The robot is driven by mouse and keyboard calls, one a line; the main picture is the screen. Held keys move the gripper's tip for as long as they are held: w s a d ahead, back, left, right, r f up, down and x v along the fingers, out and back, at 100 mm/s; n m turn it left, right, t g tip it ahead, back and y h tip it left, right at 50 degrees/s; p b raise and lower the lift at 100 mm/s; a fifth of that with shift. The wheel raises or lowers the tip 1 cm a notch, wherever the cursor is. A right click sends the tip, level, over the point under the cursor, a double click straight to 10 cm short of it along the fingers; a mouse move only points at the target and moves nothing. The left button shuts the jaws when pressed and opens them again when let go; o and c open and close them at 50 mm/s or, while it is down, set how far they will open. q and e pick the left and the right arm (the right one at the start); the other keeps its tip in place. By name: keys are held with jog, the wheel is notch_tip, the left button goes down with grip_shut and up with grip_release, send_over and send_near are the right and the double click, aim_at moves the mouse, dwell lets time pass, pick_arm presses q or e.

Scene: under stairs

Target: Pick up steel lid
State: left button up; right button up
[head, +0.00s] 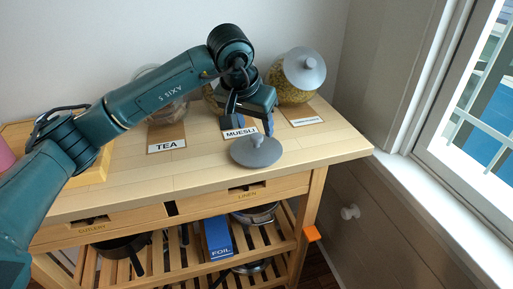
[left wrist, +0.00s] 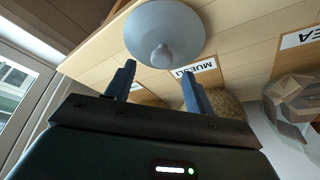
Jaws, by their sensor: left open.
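A round grey steel lid (head: 256,151) with a small knob on top lies knob-up on the wooden worktop, near its front edge and in front of the muesli label. In the left wrist view the lid (left wrist: 152,22) shows whole or nearly so, with its knob toward the fingers. My left gripper (head: 249,122) is open and empty, above and just behind the lid, with its fingers pointing down. In the left wrist view its blue fingertips (left wrist: 157,70) stand apart, short of the lid's knob. The right gripper is not in view.
A lidded glass jar (head: 292,94) stands at the back right. A jar behind the TEA label (head: 166,146) is partly hidden by my arm. A wooden tray (head: 99,170) is at left. The slatted shelf below holds pans and a blue foil box (head: 218,240). A window is at right.

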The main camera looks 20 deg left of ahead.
aim_at(256, 135)
pick_arm(q)
jog(key=x, duration=0.3)
jog(key=shift+f, duration=0.25)
jog(key=shift+a, duration=0.1)
grip_shut()
